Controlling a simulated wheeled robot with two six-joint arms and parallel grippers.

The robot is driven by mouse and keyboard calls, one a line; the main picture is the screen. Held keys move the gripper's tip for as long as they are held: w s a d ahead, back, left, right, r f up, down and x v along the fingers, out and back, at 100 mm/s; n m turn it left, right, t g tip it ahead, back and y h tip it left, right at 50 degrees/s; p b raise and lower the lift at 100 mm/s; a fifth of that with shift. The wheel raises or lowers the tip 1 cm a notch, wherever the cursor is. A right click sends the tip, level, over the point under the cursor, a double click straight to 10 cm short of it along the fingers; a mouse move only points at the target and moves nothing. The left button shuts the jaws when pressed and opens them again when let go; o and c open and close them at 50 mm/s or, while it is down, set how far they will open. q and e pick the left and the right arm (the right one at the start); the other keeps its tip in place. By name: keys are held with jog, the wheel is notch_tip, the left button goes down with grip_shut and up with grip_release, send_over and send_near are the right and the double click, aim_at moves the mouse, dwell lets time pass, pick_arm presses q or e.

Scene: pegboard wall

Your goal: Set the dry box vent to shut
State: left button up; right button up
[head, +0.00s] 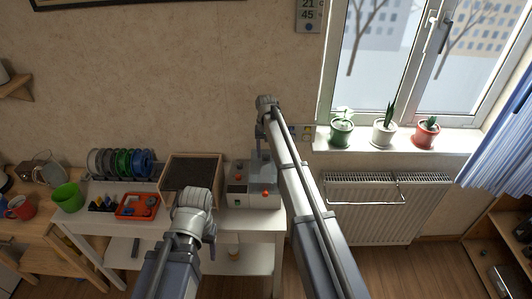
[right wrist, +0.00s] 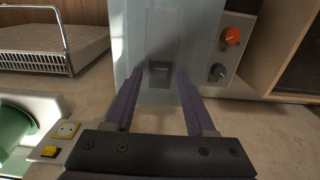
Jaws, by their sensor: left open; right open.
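The pale grey-blue dry box (right wrist: 205,45) fills the middle of the right wrist view; it also shows as a greyish box (head: 262,168) on the white table in the head view. A small dark square part (right wrist: 159,70), apparently its vent, is on the near face; its setting cannot be read. My right gripper (right wrist: 160,78) is open, its fingers on either side of this dark part; contact cannot be told. In the head view its arm partly hides the box. My left gripper (head: 212,250) hangs low in front of the white table, small and partly hidden by its arm, apparently empty.
An orange-red knob (right wrist: 232,36) and a grey knob (right wrist: 217,72) sit beside the dry box. A dark-meshed wooden box (head: 190,170), filament spools (head: 125,163) and a red tray (head: 137,206) stand to the left. A radiator (head: 385,205) and potted plants (head: 383,132) are right.

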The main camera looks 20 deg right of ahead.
aim_at(265, 156)
notch_tip(265, 156, up, 8)
jog(key=p, duration=0.8)
jog(key=shift+f, duration=0.1)
jog(key=shift+s+a+f, duration=0.1)
jog(key=shift+s+a, duration=0.1)
jog(key=shift+s, duration=0.15)
jog(key=s+a+f+n+b, duration=0.2)
jog(key=s+a, duration=0.3)
jog(key=s, duration=0.7)
jog(key=s+a+f+n+b, duration=0.1)
jog(key=s+a, duration=0.4)
jog(key=s, duration=0.7)
jog(key=s+a+f+n+h+b, duration=0.1)
jog(key=s+a, duration=0.5)
jog(key=s, duration=0.6)
jog(key=f+n+b, duration=0.1)
jog(key=n+b, duration=0.1)
jog(key=n, duration=0.1)
jog(key=shift+f, duration=0.3)
